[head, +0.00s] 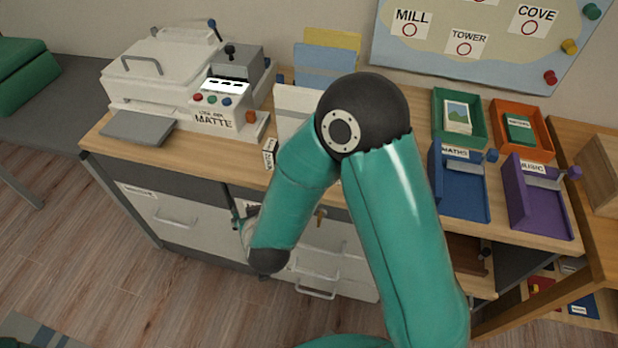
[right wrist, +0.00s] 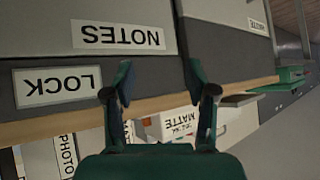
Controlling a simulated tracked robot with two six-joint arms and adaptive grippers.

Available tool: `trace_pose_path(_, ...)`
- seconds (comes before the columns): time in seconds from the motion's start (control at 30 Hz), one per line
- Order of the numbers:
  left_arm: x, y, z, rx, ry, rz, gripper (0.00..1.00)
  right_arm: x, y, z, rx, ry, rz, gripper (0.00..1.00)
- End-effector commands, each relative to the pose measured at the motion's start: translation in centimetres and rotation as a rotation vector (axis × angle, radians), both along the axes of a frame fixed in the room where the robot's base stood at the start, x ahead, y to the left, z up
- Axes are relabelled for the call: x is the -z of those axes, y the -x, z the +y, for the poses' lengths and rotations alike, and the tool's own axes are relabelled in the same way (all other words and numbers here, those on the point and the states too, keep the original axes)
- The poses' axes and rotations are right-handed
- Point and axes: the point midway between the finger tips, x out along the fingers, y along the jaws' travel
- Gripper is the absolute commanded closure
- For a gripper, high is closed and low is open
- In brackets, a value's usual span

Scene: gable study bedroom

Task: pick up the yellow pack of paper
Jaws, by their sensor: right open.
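A yellow pack (head: 345,39) stands upright at the back of the worktop against the wall, behind a blue pack (head: 322,66). Only its upper part shows, and it does not show clearly in the right wrist view. My right gripper (head: 240,218) is low in front of the drawer fronts, below the worktop edge and well apart from the packs. In the right wrist view, its two fingers (right wrist: 158,80) are spread and empty, facing the cabinet front with its NOTES label (right wrist: 118,35) and LOCK label (right wrist: 57,85). My left gripper is out of view.
A white machine marked MATTE (head: 180,75) stands left of the packs. A white pack (head: 292,105) is in front of the blue one, partly behind my arm. Green (head: 438,100), orange (head: 547,140), blue (head: 450,205) and purple (head: 520,215) trays sit at right.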

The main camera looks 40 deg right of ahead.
Motion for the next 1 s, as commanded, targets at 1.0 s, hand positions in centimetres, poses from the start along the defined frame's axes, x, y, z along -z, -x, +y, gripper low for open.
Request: trace_pose_path(1.0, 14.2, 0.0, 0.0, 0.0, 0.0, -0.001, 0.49, -8.9, 3.4, -10.4, 0.586, 0.334, -0.302, 0.43)
